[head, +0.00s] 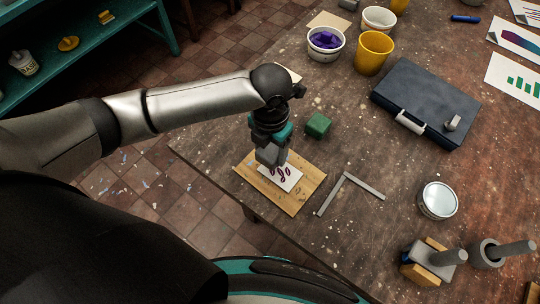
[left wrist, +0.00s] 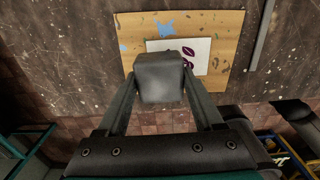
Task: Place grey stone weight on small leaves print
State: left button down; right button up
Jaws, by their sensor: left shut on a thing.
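The small leaves print (head: 282,177) is a white sheet with dark red leaf shapes. It lies on a wooden board (head: 301,199) near the table's front left edge. It also shows in the left wrist view (left wrist: 199,48), partly covered by the weight. My left gripper (head: 270,150) points down over the board's back left part. In the left wrist view it is shut on the grey stone weight (left wrist: 159,78), a block held between the two fingers. Whether the weight touches the print or hangs above it, I cannot tell. My right gripper is not in view.
A green block (head: 318,124) stands just behind the board. A hinged grey metal strip (head: 349,184) lies to its right. A white tin (head: 438,200), a dark blue case (head: 425,102), a yellow cup (head: 373,53) and a bowl of purple stuff (head: 325,44) stand farther off.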

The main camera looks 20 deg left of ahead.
aim_at(270, 157)
pick_arm(q)
notch_tip(270, 157, down, 3)
jog(key=shift+r, duration=0.1)
jog(key=shift+f, duration=0.35)
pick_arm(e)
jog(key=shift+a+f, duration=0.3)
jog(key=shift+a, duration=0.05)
pick_arm(q)
jog(key=shift+f+b, duration=0.15)
jog(key=shift+b, duration=0.15)
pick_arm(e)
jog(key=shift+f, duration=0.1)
pick_arm(q)
jog(key=shift+c, duration=0.2)
grip_release()
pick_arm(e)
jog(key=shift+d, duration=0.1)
pick_arm(q)
notch_tip(270, 157, up, 12)
jog(key=shift+r+p, duration=0.15)
jog(key=shift+p, duration=0.85)
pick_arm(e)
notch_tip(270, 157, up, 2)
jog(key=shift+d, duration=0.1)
